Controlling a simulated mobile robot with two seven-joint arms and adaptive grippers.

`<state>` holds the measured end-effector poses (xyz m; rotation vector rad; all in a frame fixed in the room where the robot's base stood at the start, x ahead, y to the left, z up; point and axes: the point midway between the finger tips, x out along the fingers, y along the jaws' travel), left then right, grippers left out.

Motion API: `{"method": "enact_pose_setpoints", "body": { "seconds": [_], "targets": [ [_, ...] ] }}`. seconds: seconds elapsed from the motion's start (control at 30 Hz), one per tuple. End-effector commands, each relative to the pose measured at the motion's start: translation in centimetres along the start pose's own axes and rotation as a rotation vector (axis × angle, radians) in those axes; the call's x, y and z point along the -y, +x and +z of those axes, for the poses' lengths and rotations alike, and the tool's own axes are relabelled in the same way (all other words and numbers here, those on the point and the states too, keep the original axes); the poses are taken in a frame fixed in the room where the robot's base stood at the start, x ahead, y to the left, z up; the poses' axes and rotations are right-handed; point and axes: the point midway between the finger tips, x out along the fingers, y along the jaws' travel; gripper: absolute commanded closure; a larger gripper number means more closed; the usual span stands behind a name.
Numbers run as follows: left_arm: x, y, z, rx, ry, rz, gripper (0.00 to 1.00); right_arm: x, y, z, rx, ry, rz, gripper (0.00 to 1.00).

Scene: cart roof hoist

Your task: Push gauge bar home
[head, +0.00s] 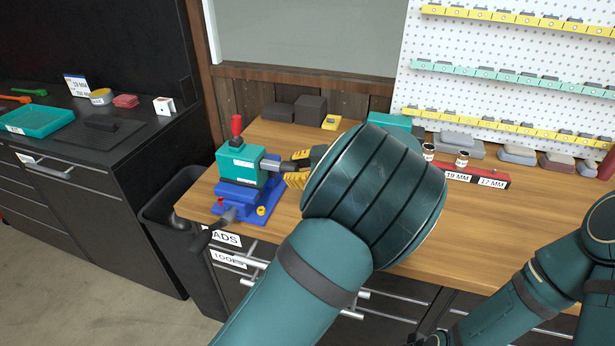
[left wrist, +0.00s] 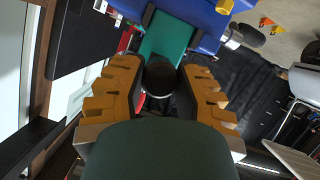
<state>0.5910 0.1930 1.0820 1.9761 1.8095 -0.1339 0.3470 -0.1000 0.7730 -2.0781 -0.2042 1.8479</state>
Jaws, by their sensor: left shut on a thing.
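The green block (head: 238,165) sits in a blue vise (head: 243,200) at the left end of the wooden bench, with a red handle (head: 237,125) on top. The gauge bar (head: 270,164) is grey with a dark outer part and sticks out of the block's right side. How deep it sits cannot be told. My left gripper (head: 299,168) is shut on the bar's dark outer end. In the left wrist view, that round dark end of the bar (left wrist: 160,77) lies between the yellow fingers, with the green block (left wrist: 166,38) beyond. My right gripper is out of view.
A red rack (head: 478,177) marked 19 MM and 17 MM lies on the bench to the right. Dark blocks (head: 310,108) stand behind. A dark bin (head: 175,215) stands left of the bench. My left arm hides the middle of the bench.

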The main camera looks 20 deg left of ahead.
Motion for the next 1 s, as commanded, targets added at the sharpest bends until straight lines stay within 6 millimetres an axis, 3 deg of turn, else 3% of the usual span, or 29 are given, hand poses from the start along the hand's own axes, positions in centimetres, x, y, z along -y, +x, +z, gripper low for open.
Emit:
{"method": "enact_pose_setpoints", "body": {
  "seconds": [0.17,0.2,0.3,0.67,0.83,1.0],
  "targets": [
    [0.1,0.1,0.1,0.001,0.003,-0.004,1.0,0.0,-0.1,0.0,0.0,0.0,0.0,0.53],
    [0.1,0.1,0.1,0.001,0.003,-0.004,0.62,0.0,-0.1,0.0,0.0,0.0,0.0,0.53],
    [0.1,0.1,0.1,0.001,0.003,-0.003,0.35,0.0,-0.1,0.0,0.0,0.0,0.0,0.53],
    [0.0,-0.4,0.1,0.001,0.002,-0.001,0.35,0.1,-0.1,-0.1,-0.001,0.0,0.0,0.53],
    [0.0,-2.5,0.1,0.002,0.003,0.001,0.35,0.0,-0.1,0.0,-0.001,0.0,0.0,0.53],
    [0.0,-6.0,0.1,0.002,0.003,0.002,0.35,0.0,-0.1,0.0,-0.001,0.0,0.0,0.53]
  ]
}}
